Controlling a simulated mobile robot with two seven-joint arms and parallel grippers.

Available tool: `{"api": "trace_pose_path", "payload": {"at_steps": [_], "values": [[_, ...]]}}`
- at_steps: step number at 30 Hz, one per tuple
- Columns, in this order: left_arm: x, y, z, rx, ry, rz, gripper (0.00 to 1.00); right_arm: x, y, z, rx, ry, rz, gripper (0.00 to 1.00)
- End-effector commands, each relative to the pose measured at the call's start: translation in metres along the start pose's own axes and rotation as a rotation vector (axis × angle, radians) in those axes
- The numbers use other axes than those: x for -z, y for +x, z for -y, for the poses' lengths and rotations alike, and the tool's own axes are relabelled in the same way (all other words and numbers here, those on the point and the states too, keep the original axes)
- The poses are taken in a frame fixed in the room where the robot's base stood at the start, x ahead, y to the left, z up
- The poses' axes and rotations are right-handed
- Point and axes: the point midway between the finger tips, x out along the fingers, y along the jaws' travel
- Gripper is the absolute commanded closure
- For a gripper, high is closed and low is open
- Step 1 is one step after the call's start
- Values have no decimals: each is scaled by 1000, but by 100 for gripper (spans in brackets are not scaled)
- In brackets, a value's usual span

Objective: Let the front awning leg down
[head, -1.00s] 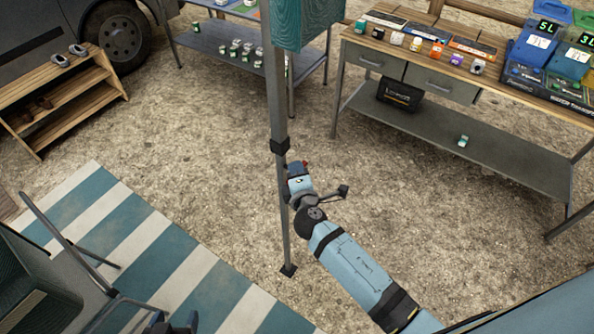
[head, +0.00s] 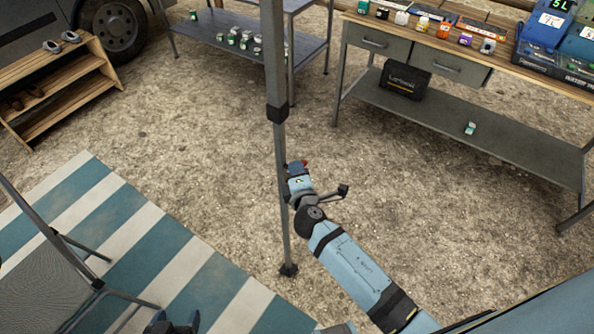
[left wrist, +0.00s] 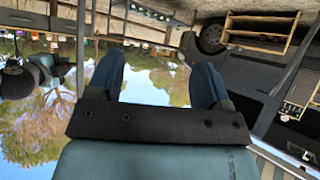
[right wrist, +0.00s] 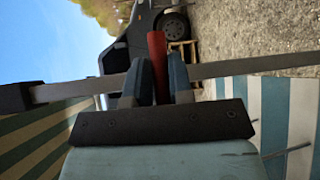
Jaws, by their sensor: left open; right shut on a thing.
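The front awning leg stands upright in the head view, with a thicker upper tube (head: 272,50), a black collar (head: 277,112), a thinner lower tube (head: 283,230) and a dark foot (head: 288,270). I cannot tell whether the foot touches the ground. My right gripper (head: 296,172) is at the lower tube, below the collar. In the right wrist view it is shut on a red handle (right wrist: 157,50), with the tube crossing at the fingers. My left gripper (head: 175,324) is open and empty at the bottom edge; its spread fingers show in the left wrist view (left wrist: 157,78).
A striped mat (head: 130,230) and a chair (head: 45,265) lie left of the leg. A workbench (head: 450,150) with goods stands back right, a grey shelf table (head: 230,40) behind, a wooden rack (head: 80,85) back left. Gravel around the foot is clear.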

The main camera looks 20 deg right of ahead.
Motion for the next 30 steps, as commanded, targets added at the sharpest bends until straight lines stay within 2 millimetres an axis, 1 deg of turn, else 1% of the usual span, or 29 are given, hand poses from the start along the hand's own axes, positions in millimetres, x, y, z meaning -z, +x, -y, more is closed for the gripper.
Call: {"api": "trace_pose_path", "payload": {"at_steps": [1, 2, 7, 12, 13, 16, 24, 30], "values": [[-6, 6, 0, 0, -5, 2, 28, 1, 2, 12, 0, -2, 3, 100], [-6, 7, 0, -1, -8, 2, 28, 1, 3, 14, 0, -2, 3, 100], [1, 6, 0, 1, -16, -1, 28, 1, 3, 13, -1, -2, 3, 100], [3, 5, 1, 2, -17, -3, 28, 1, 3, 12, -1, -2, 3, 100], [3, 6, 1, 2, -18, -3, 28, 1, 3, 12, -1, -2, 3, 77], [2, 6, 1, 2, -18, -4, 28, 1, 3, 12, -2, -2, 2, 55], [-2, 7, 1, 3, -19, 2, 28, 1, 2, 12, -1, -1, 1, 55], [0, 6, 0, 2, -20, 1, 28, -1, 4, 11, -1, -2, 0, 55]]}}
